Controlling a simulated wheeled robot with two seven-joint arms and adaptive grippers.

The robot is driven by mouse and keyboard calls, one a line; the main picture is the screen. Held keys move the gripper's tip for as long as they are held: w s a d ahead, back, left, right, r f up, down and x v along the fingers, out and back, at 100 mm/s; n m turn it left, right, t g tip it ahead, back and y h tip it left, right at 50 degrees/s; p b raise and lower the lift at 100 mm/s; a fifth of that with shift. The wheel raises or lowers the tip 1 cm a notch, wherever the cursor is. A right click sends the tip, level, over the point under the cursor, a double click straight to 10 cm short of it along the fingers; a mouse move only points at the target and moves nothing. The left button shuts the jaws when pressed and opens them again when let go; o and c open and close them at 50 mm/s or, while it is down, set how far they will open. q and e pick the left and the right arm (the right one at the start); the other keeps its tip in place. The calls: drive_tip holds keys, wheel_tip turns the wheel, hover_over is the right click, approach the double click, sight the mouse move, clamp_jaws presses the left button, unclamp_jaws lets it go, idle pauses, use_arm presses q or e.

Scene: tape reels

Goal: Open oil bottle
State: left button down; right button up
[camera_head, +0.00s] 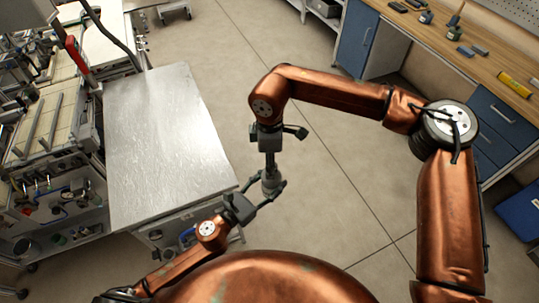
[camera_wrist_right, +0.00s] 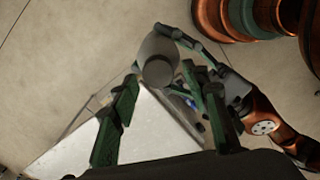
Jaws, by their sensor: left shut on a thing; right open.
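A grey oil bottle (camera_head: 271,183) is in the air to the right of the metal table. My left gripper (camera_head: 266,194) is shut on it, with its fingers on either side of it. In the right wrist view the bottle (camera_wrist_right: 158,62) shows as a grey cylinder with a round end towards the camera, and the left gripper's dark fingers hold it from the right. My right gripper (camera_wrist_right: 159,80) is open, its green-black fingers spread on either side of the view below the bottle. In the head view it points down just above the bottle. I cannot tell whether it touches the bottle.
The bare metal table (camera_head: 165,140) stands to the left, next to a machine bench (camera_head: 50,190) with fittings. A wooden workbench (camera_head: 480,60) with tools and blue cabinets is at the upper right. The floor (camera_head: 340,190) between them is clear.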

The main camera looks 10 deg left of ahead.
drive_tip(key=shift+f, duration=0.3)
drive_tip(key=shift+c, duration=0.5)
